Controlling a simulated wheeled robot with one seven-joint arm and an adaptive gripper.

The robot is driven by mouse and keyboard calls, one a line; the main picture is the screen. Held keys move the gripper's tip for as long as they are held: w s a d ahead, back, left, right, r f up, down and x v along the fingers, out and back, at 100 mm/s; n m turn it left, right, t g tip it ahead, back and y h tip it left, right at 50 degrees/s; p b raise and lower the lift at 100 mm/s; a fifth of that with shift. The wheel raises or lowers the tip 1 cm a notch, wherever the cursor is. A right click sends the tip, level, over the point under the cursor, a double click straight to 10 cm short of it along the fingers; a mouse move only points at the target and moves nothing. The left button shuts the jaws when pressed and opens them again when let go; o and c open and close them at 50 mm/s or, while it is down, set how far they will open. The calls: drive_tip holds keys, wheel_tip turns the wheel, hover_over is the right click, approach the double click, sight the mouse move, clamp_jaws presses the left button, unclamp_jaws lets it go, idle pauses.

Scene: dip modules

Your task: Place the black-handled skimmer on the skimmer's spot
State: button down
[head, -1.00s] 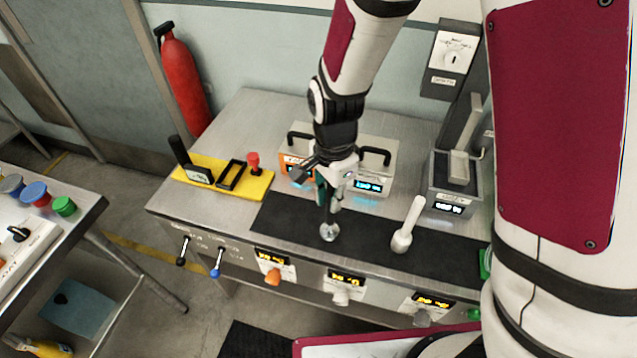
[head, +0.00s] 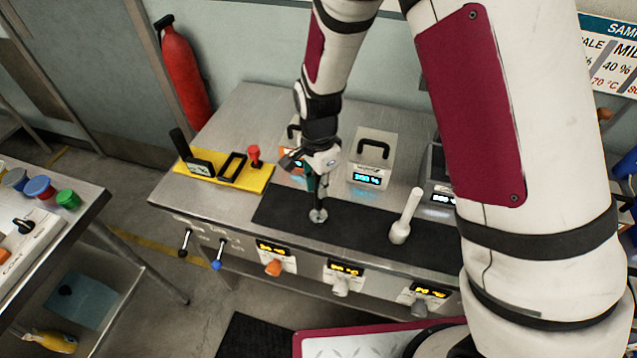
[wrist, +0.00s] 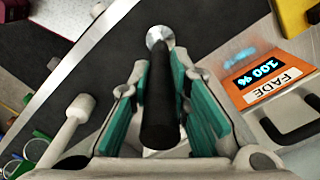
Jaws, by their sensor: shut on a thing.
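The black-handled skimmer (wrist: 160,105) is upright in my gripper, its black handle between the teal finger pads in the wrist view. Its round metal disc (head: 318,215) points down over the dark mat on the steel counter. I cannot tell whether the disc touches the mat. My gripper (head: 313,183) is shut on the handle and hides most of it in the head view. A white-handled tool (head: 404,217) stands on the mat to the right. No spot marked for the skimmer can be made out.
Behind the mat (head: 355,230) stand an orange-labelled unit (wrist: 270,82) reading 100 % and a handled unit (head: 373,160). A yellow board (head: 230,177) with upright tools lies to the left. Knobs line the counter's front. The mat between disc and white tool is clear.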

drive_tip(key=shift+f, duration=0.15)
drive_tip(key=c, duration=1.5)
unclamp_jaws()
wheel_tip(320, 180, up, 11)
drive_tip(key=shift+w+r+b, duration=0.1)
drive_tip(key=shift+b, duration=0.55)
drive_tip(key=shift+r, duration=0.6)
drive_tip(key=shift+d+r, duration=0.25)
drive_tip(key=shift+r, duration=0.15)
drive_tip(key=s+d+r+n+t+y, duration=0.1)
drive_tip(key=s+d+r+n, duration=0.25)
drive_tip(key=r, duration=0.25)
drive_tip(key=s+d+r+n+t, duration=0.1)
drive_tip(key=s+d+r+n, duration=0.1)
drive_tip(key=d+r, duration=0.35)
drive_tip(key=s+d+r+n+t, duration=0.1)
drive_tip(key=s+d+r+n, duration=0.1)
drive_tip(key=s, duration=0.2)
drive_tip(key=s+d+r+n+t, duration=0.1)
drive_tip(key=s+d+r+n, duration=0.1)
drive_tip(key=s, duration=0.2)
drive_tip(key=s+d+r+n+t+h, duration=0.1)
drive_tip(key=s+d+r+n, duration=0.1)
drive_tip(key=s, duration=0.2)
drive_tip(key=shift+s+d+r+t, duration=0.1)
drive_tip(key=shift+d+r+t, duration=0.05)
drive_tip(key=shift+d+t, duration=0.2)
